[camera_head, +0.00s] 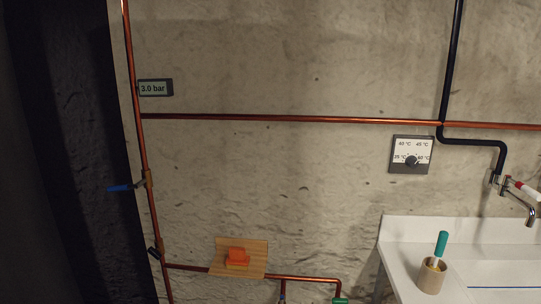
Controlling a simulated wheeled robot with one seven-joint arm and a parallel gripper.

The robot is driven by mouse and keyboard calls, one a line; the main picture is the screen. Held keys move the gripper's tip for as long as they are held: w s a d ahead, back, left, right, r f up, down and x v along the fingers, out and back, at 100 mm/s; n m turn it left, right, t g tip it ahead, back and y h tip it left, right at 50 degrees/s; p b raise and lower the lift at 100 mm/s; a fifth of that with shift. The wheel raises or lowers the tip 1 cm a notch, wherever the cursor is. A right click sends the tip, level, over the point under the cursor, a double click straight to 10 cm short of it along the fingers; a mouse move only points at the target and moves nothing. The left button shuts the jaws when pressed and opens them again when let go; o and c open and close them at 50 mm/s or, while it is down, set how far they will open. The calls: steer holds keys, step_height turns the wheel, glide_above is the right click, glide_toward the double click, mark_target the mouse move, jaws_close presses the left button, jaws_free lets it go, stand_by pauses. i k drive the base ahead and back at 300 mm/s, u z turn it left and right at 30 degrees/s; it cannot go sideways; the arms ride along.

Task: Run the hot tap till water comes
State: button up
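The tap (531,214) is a chrome spout on the wall above the sink at the right edge. A handle (525,190) with red and white parts sits just above the spout. A dark pipe (503,150) leads down to it. I see no water at the spout, but it is small in the picture. A white sink (420,228) stands below the tap, cut off by the right and bottom edges. My gripper is not in view.
A thermostat dial (411,155) is on the wall. Copper pipes (290,118) run along it, with a blue-handled valve (120,188) and a 3.0 bar display (154,88) at left. A wooden shelf (227,250) holds an orange block.

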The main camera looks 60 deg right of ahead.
mark_target(507, 179)
steer(key=z, duration=3.95)
steer(key=k, duration=0.5)
steer(key=z, duration=1.55)
steer(key=i, duration=1.1)
steer(key=u, duration=1.35)
